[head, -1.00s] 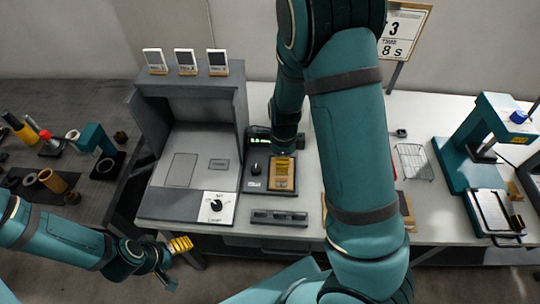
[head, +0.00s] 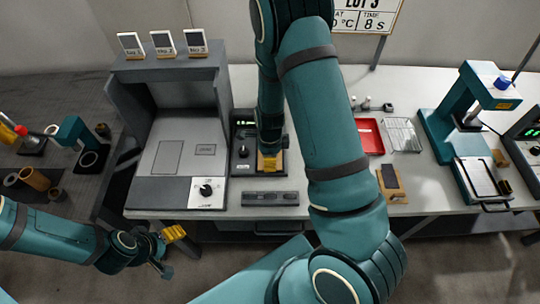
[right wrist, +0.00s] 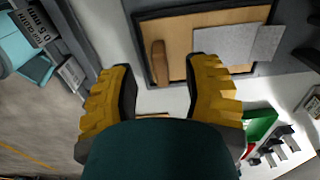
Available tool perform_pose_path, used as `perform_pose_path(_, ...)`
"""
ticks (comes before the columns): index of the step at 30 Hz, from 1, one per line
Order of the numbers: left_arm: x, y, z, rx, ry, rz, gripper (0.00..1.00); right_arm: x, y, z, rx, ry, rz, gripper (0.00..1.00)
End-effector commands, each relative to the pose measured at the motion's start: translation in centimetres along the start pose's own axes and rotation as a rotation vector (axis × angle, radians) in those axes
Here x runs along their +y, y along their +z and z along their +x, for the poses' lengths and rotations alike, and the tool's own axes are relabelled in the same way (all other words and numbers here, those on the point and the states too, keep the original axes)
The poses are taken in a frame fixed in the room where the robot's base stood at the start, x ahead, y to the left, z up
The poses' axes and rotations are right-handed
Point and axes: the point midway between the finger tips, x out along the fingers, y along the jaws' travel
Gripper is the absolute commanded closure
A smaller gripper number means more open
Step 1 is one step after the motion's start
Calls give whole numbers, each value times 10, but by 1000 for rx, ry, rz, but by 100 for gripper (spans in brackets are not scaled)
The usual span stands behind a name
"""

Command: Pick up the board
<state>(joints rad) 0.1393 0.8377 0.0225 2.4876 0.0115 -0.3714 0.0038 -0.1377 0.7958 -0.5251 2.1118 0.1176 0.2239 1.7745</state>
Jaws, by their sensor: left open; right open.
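A light wooden board (right wrist: 185,35) in a dark frame lies just beyond my right fingertips in the right wrist view. A brown peg-like piece (right wrist: 158,62) and a grey sheet (right wrist: 222,45) are on it. My right gripper (right wrist: 165,75) is open, its yellow fingers apart with nothing clearly between them. In the head view it reaches down over the dark device with a green display (head: 243,128), where a tan patch (head: 270,162) shows; my arm hides part of this area. My left gripper (head: 170,250) is open and empty, in front of the table at left.
A grey cabinet (head: 170,105) with three cards stands at left. A dark slotted block (head: 270,198) lies near the front edge. Right of my arm are a red tray (head: 370,137), a wire rack (head: 402,135), a small wooden board with a dark pad (head: 390,182) and a teal press (head: 458,120).

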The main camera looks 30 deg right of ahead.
Motion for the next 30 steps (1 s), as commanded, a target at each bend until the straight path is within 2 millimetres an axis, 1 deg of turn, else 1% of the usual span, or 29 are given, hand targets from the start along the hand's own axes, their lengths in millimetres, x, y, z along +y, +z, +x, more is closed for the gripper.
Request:
perform_pose_path(1,-1,0,2,0,0,0,25,0,-2,10,1,2,2,52)
perform_pose_path(3,-1,0,3,0,-1,0,25,0,-2,20,2,2,0,52)
perform_pose_path(6,-1,1,4,0,-1,0,25,0,-2,28,1,1,1,52)
perform_pose_path(14,-1,0,4,0,-1,0,25,0,-1,31,0,-1,0,52)
perform_pose_path(15,-1,0,4,0,-1,0,25,0,-1,31,0,-1,0,49)
perform_pose_path(17,-1,0,4,0,-1,0,25,0,-1,31,0,0,0,70)
perform_pose_path(18,-1,1,4,0,-1,0,25,0,-1,31,0,0,0,84)
perform_pose_path(19,-1,0,4,0,-1,0,25,0,-1,31,0,0,0,95)
perform_pose_path(20,-1,0,4,0,-1,0,25,0,-1,31,0,0,0,100)
perform_pose_path(30,-1,1,4,0,-1,0,25,0,-1,31,0,0,0,100)
